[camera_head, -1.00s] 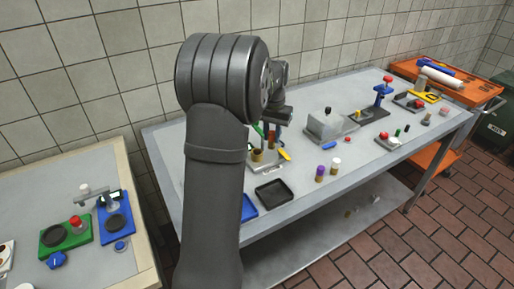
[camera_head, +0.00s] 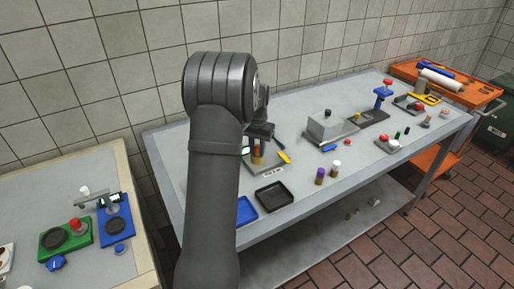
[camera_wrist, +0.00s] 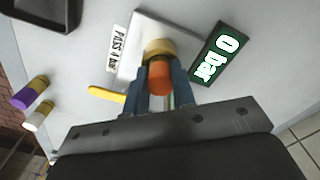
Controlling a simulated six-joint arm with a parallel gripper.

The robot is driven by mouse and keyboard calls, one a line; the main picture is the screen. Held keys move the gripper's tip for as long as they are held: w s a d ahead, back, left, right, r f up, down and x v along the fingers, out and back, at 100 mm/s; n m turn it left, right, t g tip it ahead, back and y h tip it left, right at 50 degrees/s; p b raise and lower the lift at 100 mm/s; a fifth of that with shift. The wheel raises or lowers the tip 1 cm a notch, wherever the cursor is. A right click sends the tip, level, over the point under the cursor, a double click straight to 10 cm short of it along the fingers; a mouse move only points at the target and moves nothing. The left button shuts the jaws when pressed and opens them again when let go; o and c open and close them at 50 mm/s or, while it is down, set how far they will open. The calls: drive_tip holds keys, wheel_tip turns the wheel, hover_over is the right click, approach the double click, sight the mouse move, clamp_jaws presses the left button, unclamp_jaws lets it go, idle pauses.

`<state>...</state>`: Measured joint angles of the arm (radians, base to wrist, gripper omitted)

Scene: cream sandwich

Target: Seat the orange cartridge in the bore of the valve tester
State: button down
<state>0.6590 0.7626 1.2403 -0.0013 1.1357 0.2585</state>
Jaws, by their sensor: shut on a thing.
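My gripper (camera_wrist: 160,92) is shut on the orange cartridge (camera_wrist: 159,77), with one finger on each side of it. The cartridge lines up with a brass-coloured round part (camera_wrist: 159,47) on the pale plate of the valve tester (camera_wrist: 133,67). I cannot tell how far the cartridge is inside the bore. The tester has a green display (camera_wrist: 219,57) reading "0 bar", a "PASS 4 bar" label (camera_wrist: 117,47) and a yellow lever (camera_wrist: 106,94). In the head view the tester (camera_head: 272,162) stands on the grey bench, partly hidden by my arm, with the orange cartridge (camera_head: 257,151) above its base.
A black tray (camera_head: 273,195) and a blue tray (camera_head: 246,209) lie in front of the tester. A purple-capped cartridge (camera_head: 320,176) and a white-capped one (camera_head: 335,168) stand to the right. A grey block fixture (camera_head: 328,126) is farther right.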

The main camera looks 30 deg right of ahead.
sight(257, 146)
drive_tip(key=shift+f, duration=0.25)
drive_tip(key=shift+s+a+f, duration=0.1)
drive_tip(key=shift+s+f, duration=0.05)
drive_tip(key=shift+f, duration=0.35)
drive_tip(key=c, duration=1.2)
unclamp_jaws()
drive_tip(key=shift+s, duration=0.15)
wheel_tip(257, 146, up, 14)
drive_tip(key=shift+w+f, duration=0.25)
drive_tip(key=shift+f, duration=0.1)
